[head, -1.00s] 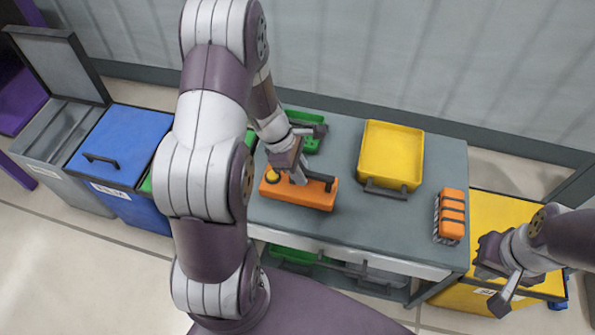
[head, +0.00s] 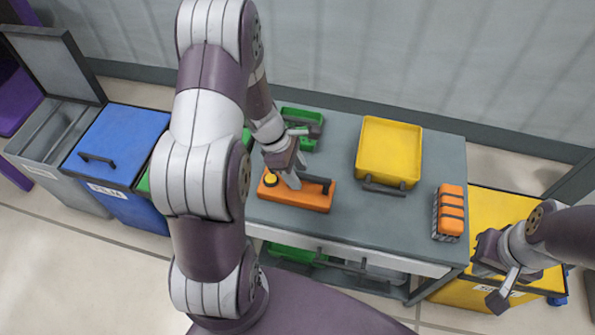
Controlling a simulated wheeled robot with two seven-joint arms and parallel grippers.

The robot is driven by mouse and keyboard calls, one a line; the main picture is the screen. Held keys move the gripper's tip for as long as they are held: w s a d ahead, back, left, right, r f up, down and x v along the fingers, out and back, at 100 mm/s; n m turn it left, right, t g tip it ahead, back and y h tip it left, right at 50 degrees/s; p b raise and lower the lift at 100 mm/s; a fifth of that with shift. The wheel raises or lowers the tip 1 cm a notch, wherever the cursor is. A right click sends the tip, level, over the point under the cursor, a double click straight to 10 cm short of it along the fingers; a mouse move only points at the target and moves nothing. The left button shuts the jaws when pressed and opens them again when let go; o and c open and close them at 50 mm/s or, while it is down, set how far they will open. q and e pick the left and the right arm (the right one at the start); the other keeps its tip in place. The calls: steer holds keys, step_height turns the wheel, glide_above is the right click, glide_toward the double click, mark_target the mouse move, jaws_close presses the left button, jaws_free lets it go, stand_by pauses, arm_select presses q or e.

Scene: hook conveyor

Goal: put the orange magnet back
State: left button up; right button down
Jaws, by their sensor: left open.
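The orange magnet (head: 310,199) appears to be the long orange block with a dark handle (head: 314,182) and a yellow round knob (head: 270,180), lying on the grey worktable (head: 345,225). My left gripper (head: 293,180) is open at the block's top, beside the left part of the handle. Its jaws hide part of the block, and I cannot tell whether they touch it. My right gripper (head: 489,285) hangs over the yellow bin at the right, with its fingers apart and nothing visible between them.
A yellow tray (head: 389,148) and an orange ribbed item (head: 451,212) sit on the table's right half. A green tray (head: 301,117) is behind my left gripper. A blue bin (head: 125,140) and open grey bin (head: 50,130) stand left, a yellow bin (head: 495,210) right.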

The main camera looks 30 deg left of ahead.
mark_target(282, 183)
arm_select(q)
steer(key=w+p+v, duration=0.1)
steer(key=p+v, duration=0.3)
steer(key=v, duration=0.6)
steer(key=s+d+r+m+y, duration=0.2)
steer(key=s+d+r+m, duration=0.1)
steer(key=m, duration=0.7)
steer(key=s+d+r+m+y, duration=0.2)
steer(key=s+d+r+m, duration=0.2)
steer(key=m, duration=0.7)
steer(key=shift+s+d, duration=1)
steer(key=shift+d, duration=0.05)
steer(key=shift+c, duration=0.4)
